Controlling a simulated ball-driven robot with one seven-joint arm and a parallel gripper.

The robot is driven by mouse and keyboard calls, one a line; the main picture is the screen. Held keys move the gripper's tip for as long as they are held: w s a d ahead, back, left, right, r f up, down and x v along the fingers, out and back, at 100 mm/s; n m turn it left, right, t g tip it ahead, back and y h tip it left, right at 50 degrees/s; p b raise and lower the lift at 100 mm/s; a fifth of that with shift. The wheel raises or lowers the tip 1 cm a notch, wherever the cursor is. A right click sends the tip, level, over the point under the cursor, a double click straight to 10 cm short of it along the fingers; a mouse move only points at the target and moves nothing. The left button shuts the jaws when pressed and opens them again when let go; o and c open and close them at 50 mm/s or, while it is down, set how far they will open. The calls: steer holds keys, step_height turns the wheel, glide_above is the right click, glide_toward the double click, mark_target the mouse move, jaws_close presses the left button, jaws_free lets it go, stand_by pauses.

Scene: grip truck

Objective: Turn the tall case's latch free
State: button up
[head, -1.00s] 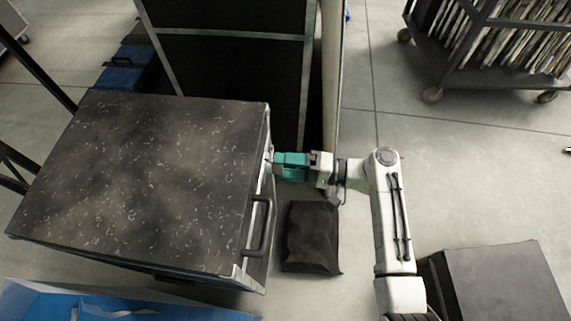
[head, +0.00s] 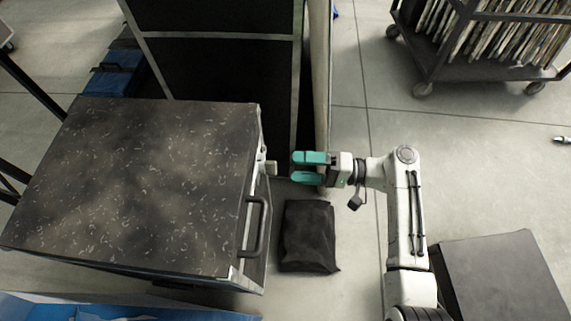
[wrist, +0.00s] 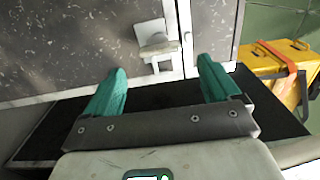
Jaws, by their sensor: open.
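The tall case (head: 150,185) stands at the left of the head view, with a speckled dark top, pale metal edges and a dark handle (head: 257,228) on its right side. Its latch (head: 271,168) is a small pale piece on that side, near the far corner. In the wrist view the latch (wrist: 158,50) is a whitish plate with a protruding tab, beside a metal edge strip. My gripper (head: 296,167), with teal fingers, is open and empty, to the right of the latch and apart from it. In the wrist view the latch shows beyond and between the fingertips of my gripper (wrist: 163,75).
A black bag (head: 309,237) lies on the floor below my gripper. A dark panelled case (head: 225,75) stands behind. A dark box (head: 505,290) is at the lower right, and a cart (head: 490,65) at the upper right. A yellow case (wrist: 275,70) shows in the wrist view.

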steer(key=shift+s+d, duration=0.1)
steer(key=shift+d, duration=2.4)
